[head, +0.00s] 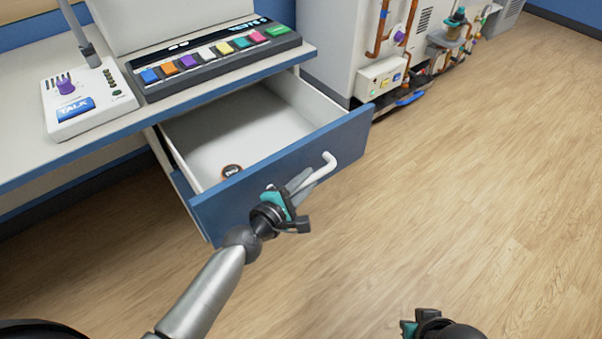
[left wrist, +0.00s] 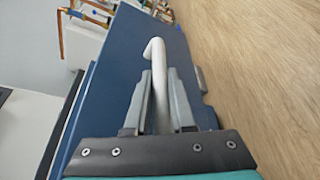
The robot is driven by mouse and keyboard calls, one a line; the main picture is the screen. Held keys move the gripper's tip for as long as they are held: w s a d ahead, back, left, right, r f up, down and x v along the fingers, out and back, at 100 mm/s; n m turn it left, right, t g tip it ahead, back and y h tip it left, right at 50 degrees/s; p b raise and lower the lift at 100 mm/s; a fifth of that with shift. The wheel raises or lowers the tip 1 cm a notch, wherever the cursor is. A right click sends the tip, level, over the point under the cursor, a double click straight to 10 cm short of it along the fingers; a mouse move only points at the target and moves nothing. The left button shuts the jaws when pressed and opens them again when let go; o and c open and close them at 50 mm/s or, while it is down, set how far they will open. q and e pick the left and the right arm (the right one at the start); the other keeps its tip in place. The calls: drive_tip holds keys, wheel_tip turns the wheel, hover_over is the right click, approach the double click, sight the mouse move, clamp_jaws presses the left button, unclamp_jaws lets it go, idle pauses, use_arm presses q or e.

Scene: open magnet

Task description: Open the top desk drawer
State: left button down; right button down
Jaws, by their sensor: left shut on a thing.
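The top desk drawer (head: 348,150) has a blue front and a white inside, and it stands pulled out from under the desk top. Its white bar handle (head: 322,168) sticks out from the front. My left gripper (head: 300,186) is shut on the handle. In the left wrist view the handle (left wrist: 157,60) lies between the two grey fingers, with its bent end beyond the fingertips. A small round dark and orange object (head: 232,171) lies in the drawer near the front. My right gripper (head: 424,318) is at the bottom edge, apart from the desk, and its fingers are not clear.
The desk top (head: 225,78) holds a panel with coloured buttons (head: 213,52) and a white TALK intercom (head: 88,103). A white machine with copper pipes (head: 345,45) stands behind the drawer. The wooden floor (head: 480,170) to the right is clear.

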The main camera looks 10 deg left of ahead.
use_arm(q)
drive_tip(key=shift+s+d, duration=0.3)
drive_tip(key=shift+d, duration=0.05)
drive_tip(key=c, duration=0.8)
unclamp_jaws()
drive_tip(key=shift+o, duration=0.2)
